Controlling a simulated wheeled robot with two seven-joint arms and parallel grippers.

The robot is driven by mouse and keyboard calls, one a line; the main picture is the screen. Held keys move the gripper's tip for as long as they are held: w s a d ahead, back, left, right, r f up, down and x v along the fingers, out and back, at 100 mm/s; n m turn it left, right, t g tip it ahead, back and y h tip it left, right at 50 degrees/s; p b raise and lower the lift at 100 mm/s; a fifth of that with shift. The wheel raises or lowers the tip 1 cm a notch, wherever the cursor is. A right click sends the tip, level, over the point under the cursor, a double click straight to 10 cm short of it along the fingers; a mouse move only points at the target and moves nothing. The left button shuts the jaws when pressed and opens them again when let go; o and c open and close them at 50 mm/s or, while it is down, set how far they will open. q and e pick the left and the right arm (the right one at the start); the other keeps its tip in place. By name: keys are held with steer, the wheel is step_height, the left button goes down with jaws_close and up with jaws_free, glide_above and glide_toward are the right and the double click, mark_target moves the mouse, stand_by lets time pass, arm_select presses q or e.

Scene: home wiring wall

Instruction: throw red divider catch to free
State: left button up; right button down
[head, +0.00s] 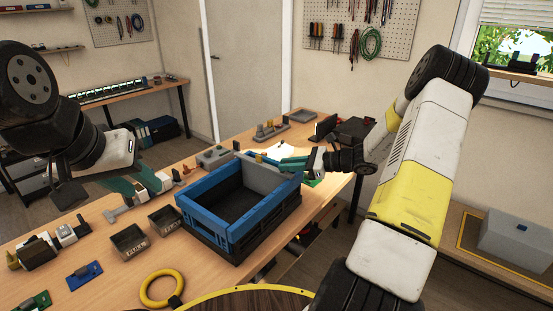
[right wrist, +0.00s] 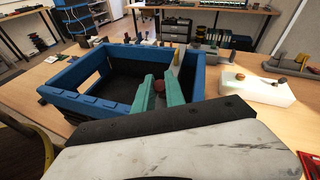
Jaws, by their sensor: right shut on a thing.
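The blue crate (head: 188,208) stands on the wooden table, with a dark inside and a grey panel (head: 268,177) at its far right side. My right gripper (head: 288,161) is at the crate's far right corner. The catch is too small or hidden to make out in the head view. My left gripper (head: 140,185) is over the table left of the crate; its finger gap is unclear.
Two small dark bins (head: 128,241) stand left of the crate, and a yellow ring (head: 161,288) lies in front. Blue and green boards lie near the left edge. A pale block (right wrist: 252,87) lies right of the crate in the right wrist view.

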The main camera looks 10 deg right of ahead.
stand_by(0.4)
steer(key=c, duration=1.4)
jaws_free()
steer(key=shift+s+d, duration=0.1)
steer(key=v, duration=0.7)
steer(key=shift+s+d, duration=0.15)
steer(key=shift+d, duration=0.1)
